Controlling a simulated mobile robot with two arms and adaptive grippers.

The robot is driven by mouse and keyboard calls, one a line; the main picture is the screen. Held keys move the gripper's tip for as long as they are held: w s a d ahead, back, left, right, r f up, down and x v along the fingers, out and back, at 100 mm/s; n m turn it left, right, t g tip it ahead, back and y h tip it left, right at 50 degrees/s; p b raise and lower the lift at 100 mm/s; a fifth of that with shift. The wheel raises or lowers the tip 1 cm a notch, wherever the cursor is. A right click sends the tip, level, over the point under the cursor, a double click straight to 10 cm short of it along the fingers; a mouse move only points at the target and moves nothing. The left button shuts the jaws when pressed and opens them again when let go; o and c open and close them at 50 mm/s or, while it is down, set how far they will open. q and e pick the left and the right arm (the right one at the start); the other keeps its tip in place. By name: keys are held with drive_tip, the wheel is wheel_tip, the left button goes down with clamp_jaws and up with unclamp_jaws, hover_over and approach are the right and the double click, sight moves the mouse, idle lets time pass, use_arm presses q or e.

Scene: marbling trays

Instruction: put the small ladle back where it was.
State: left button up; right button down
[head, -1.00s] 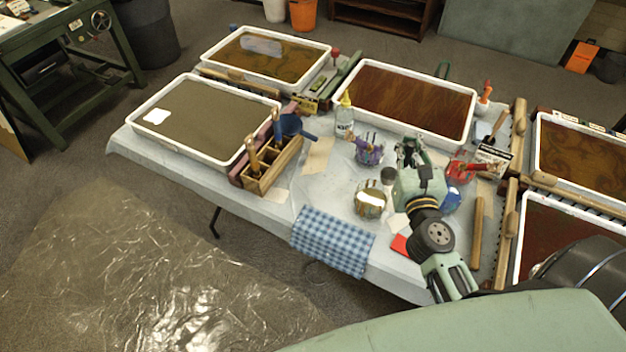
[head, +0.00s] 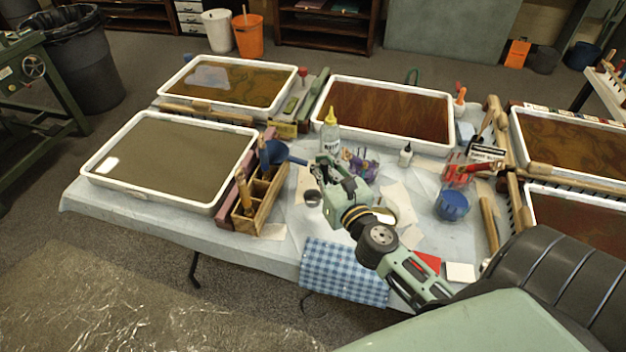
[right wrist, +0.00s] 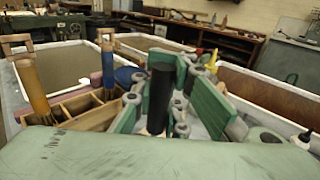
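My right gripper (head: 322,172) is closed around a black upright handle (right wrist: 160,88), which I take as the small ladle's. In the head view a small dark round end (head: 313,198) shows just below the gripper, above the table. The wooden caddy (head: 246,222) stands to the left of the gripper, apart from it. It has several compartments, some looking empty, and holds a tool with a wooden handle (right wrist: 31,85) and one with a blue handle (right wrist: 107,65). My left gripper is not in view.
A blue funnel-like thing (head: 275,152) sticks out at the caddy's far end. A bottle with a yellow tip (head: 329,136) and a purple comb-like holder (head: 360,166) stand beyond the gripper. A checked cloth (head: 343,272) hangs over the front edge.

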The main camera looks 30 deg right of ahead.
sight(312, 198)
drive_tip(key=f+b, duration=0.1)
drive_tip(key=f, duration=0.2)
drive_tip(key=w+a+f+b, duration=0.1)
drive_tip(key=shift+f+b, duration=0.2)
drive_tip(key=shift+b, duration=0.1)
drive_tip(key=shift+f, duration=0.4)
drive_tip(key=shift+r, duration=0.15)
drive_tip(key=c, duration=2.3)
unclamp_jaws()
drive_tip(key=o, duration=0.6)
drive_tip(key=shift+c, duration=0.2)
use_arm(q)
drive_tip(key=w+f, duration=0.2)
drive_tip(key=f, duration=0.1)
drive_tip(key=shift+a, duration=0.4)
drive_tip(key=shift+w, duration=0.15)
